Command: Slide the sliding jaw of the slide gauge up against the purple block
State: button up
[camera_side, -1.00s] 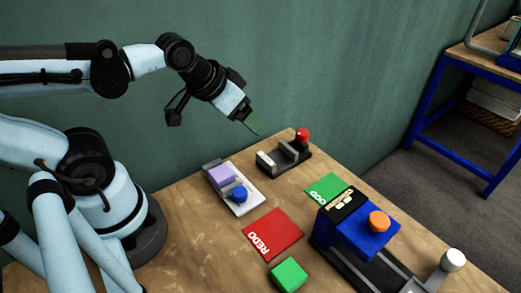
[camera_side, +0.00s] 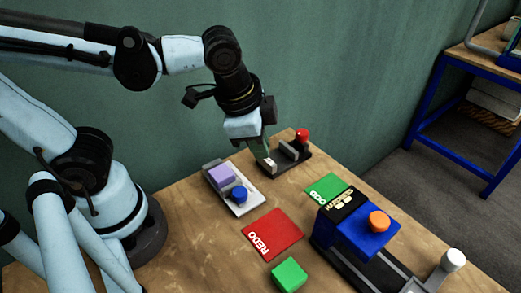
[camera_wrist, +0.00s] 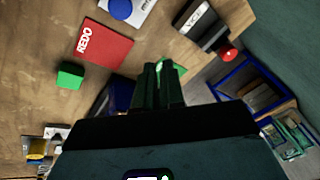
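The slide gauge (camera_side: 246,206) lies on the bench, a pale plate with a grey jaw at its far end. The purple block (camera_side: 222,174) sits on it beside that far jaw. The sliding jaw with its round blue knob (camera_side: 238,192) is on the near side of the block; I cannot tell whether they touch. In the wrist view the blue knob (camera_wrist: 121,9) is at the top edge, and the purple block is out of frame. My gripper (camera_side: 268,157) is above the bench by the black vice, right of and beyond the gauge. Its fingers (camera_wrist: 158,66) look closed together and empty.
The black vice with a red knob (camera_side: 302,135) stands close to my gripper. A red REDO mat (camera_side: 272,235), green mat (camera_side: 327,187), green block (camera_side: 289,275) and blue press with orange knob (camera_side: 379,221) lie nearer. The wall is behind.

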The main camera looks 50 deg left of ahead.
aim_at(237, 193)
jog(key=s+d+m+y, duration=0.1)
jog(key=s+d+m, duration=0.1)
jog(key=d+m, duration=0.1)
jog(key=s+d+m+g+y, duration=0.1)
jog(key=s+d+m, duration=0.1)
jog(key=m, duration=0.3)
jog(key=s+d+m+g+y, duration=0.1)
jog(key=s+d+m+y, duration=0.1)
jog(key=d+m, duration=0.2)
jog(key=shift+s+d+r, duration=0.2)
jog(key=shift+s+d, duration=0.2)
jog(key=shift+d, duration=0.1)
grip_shut()
jog(key=shift+m, duration=0.3)
jog(key=x, duration=0.9)
jog(key=shift+s+f, duration=0.2)
jog(key=shift+s, duration=0.1)
jog(key=a, duration=0.3)
jog(key=shift+w+f, duration=0.2)
jog(key=shift+w, duration=0.15)
jog(key=shift+w+a, duration=0.15)
jog(key=shift+a, duration=0.4)
